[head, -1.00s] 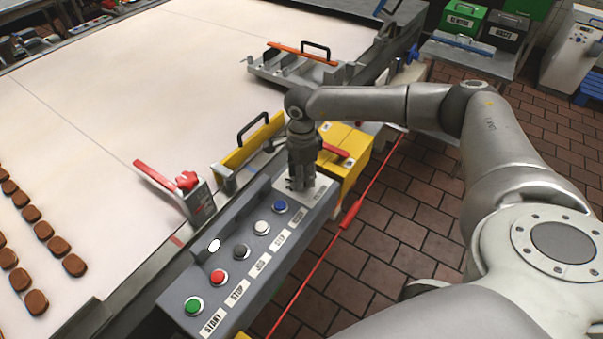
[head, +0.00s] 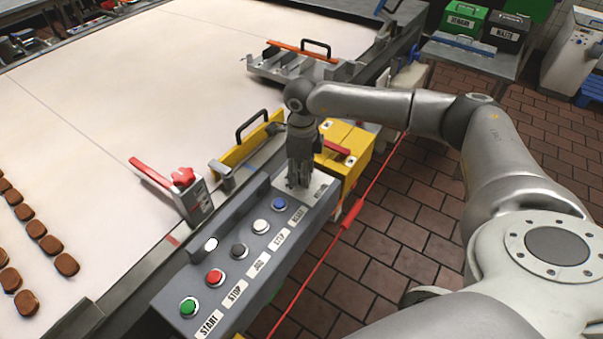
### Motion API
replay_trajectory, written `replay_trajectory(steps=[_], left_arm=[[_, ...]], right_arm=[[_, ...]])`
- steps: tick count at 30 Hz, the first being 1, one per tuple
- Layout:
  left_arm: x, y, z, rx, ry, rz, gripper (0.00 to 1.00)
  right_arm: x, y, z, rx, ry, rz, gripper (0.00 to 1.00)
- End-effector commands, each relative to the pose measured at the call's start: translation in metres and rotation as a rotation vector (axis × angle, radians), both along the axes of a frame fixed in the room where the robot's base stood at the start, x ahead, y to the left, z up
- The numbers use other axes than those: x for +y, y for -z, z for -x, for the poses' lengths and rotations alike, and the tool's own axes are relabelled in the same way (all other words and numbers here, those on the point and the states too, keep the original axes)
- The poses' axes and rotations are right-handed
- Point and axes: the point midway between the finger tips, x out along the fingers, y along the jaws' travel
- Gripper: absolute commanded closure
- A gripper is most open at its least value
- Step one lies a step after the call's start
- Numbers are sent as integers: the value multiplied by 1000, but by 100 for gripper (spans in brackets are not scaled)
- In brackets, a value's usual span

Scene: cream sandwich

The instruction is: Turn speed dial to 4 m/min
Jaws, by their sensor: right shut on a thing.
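The grey control panel (head: 205,262) stands beside the belt and carries a row of buttons, with labels such as START, STOP, JOG and STEP. My right gripper (head: 298,184) points down at the panel's far end, over a light plate (head: 318,192). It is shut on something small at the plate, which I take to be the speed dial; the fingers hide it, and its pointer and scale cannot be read. My left gripper is not in view.
Green (head: 188,306), red (head: 215,277), black, white and blue (head: 278,204) buttons line the panel close to my right gripper. A yellow box (head: 345,150) stands just behind it. A red cord (head: 345,222) runs along the right side. Brown pieces lie on the pale belt (head: 120,100).

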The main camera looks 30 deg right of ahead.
Motion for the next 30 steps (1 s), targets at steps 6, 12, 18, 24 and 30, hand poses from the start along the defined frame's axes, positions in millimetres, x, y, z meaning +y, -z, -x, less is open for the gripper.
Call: replay_trajectory(steps=[6,12,18,24,30], left_arm=[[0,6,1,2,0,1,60],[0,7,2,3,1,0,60],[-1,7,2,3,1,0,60],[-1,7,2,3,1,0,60],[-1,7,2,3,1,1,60]], right_arm=[[-1,1,0,-1,93,1,87],[-1,0,0,-1,130,1,87],[-1,0,0,-1,136,1,87],[-1,0,0,-1,136,1,87],[-1,0,0,-1,135,1,42]])
